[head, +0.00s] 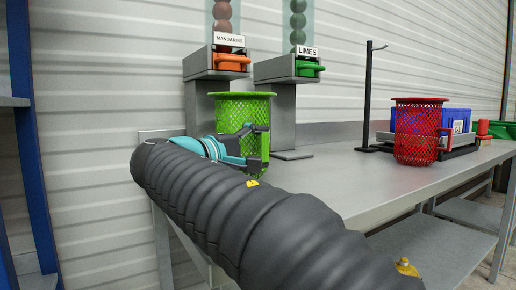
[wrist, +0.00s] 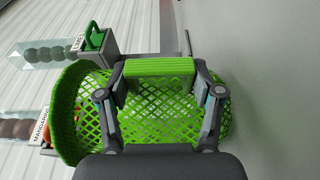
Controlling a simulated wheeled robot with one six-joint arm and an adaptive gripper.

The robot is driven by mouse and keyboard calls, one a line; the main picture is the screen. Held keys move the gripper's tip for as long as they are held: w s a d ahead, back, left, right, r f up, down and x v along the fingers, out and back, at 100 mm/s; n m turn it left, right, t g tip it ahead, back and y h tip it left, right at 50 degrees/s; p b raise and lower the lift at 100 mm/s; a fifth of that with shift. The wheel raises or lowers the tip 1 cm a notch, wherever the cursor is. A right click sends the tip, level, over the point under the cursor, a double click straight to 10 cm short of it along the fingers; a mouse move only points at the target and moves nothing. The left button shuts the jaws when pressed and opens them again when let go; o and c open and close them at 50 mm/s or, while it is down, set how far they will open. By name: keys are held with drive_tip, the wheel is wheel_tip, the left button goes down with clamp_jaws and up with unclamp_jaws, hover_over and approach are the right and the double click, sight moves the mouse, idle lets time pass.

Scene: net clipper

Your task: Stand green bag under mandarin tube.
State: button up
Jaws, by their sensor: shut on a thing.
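The green mesh bag (head: 236,108) is upright in the head view, in front of the mandarin stand and below its orange outlet (head: 231,61). The mandarin tube (head: 222,20) rises above that outlet. My gripper (head: 257,145) is shut on the bag's green side handle (wrist: 160,67), its fingers on either side of it in the wrist view. There the bag's rim (wrist: 66,112) is beside the mandarin sign (wrist: 41,126), partly covering the outlet. I cannot tell whether the bag's base touches the table or whether its mouth is directly under the outlet.
The lime tube (head: 298,30) with its green outlet (head: 308,68) stands to the right. Farther right are a black post (head: 368,95), a red mesh bag (head: 418,130) and a blue crate (head: 460,118). The grey table (head: 345,185) is clear in the middle.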

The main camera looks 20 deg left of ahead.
drive_tip(key=o, duration=0.9)
drive_tip(key=shift+o, duration=0.2)
drive_tip(key=p+v, duration=0.1)
drive_tip(key=v, duration=1.1)
drive_tip(key=shift+r, duration=0.15)
